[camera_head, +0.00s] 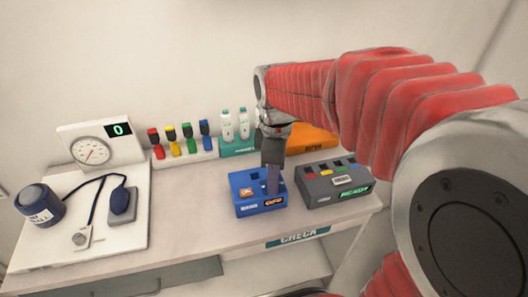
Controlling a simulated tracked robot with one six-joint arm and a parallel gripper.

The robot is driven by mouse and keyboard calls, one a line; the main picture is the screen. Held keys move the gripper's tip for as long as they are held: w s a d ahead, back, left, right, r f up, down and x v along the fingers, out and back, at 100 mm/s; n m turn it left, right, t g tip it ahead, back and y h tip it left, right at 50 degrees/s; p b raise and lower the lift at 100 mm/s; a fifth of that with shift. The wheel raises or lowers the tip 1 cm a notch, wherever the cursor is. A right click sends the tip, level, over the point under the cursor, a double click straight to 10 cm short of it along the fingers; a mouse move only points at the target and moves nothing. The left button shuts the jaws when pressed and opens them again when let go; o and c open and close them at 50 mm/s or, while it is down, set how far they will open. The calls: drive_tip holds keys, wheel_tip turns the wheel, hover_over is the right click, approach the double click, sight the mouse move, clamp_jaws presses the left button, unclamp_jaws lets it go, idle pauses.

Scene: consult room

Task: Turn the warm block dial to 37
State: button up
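A small blue box (243,207), which looks like the warm block, sits near the front of the table. Its front has a white label and an orange lit display, too small to read surely. An orange-and-white patch shows on its top left. My gripper (273,190) points straight down at the right part of the box's top. The fingers overlap the box in the picture; whether they touch it or hold the dial I cannot tell. The dial is not clearly visible and may be hidden behind the fingers.
A dark grey box (318,197) with coloured buttons and a green display stands close to the right. Behind are an orange case (312,140), white bottles (227,127) and a rack of coloured vials (187,158). A pressure gauge set (92,150) is left. Clear table lies between.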

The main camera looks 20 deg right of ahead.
drive_tip(key=shift+f, duration=0.55)
clamp_jaws()
drive_tip(key=shift+d, duration=0.15)
